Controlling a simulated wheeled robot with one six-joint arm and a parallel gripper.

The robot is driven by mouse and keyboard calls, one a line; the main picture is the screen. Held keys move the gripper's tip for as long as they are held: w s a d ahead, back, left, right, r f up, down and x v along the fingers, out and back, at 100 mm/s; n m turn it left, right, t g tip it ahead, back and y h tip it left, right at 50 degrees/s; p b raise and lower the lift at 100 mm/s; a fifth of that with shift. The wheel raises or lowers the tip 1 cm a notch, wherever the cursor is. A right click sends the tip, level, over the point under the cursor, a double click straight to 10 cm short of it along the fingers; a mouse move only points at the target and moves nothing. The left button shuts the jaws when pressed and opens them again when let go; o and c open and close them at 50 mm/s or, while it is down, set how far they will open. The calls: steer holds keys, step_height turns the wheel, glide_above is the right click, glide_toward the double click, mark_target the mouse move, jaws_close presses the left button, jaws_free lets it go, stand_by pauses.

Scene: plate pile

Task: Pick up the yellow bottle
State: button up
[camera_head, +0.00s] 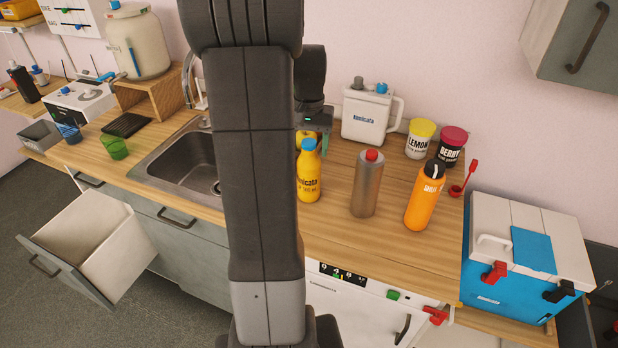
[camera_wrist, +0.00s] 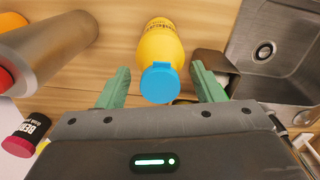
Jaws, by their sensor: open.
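The yellow bottle (camera_head: 308,178) with a blue cap stands upright on the wooden counter, just right of my arm in the head view. In the wrist view the yellow bottle (camera_wrist: 160,50) lies ahead, its blue cap between the tips of my gripper (camera_wrist: 158,84). The two green fingers are apart, with a gap on each side of the cap. My gripper is open and holds nothing. In the head view my gripper is mostly hidden, with a green part showing above and behind the bottle.
A grey bottle with a red cap (camera_head: 367,184) and an orange bottle (camera_head: 424,197) stand to the right. A white jug (camera_head: 368,118) stands behind. The sink (camera_head: 182,160) is to the left. An open drawer (camera_head: 92,240) juts out below. A blue cooler (camera_head: 520,265) stands right.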

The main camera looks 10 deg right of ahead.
jaws_close()
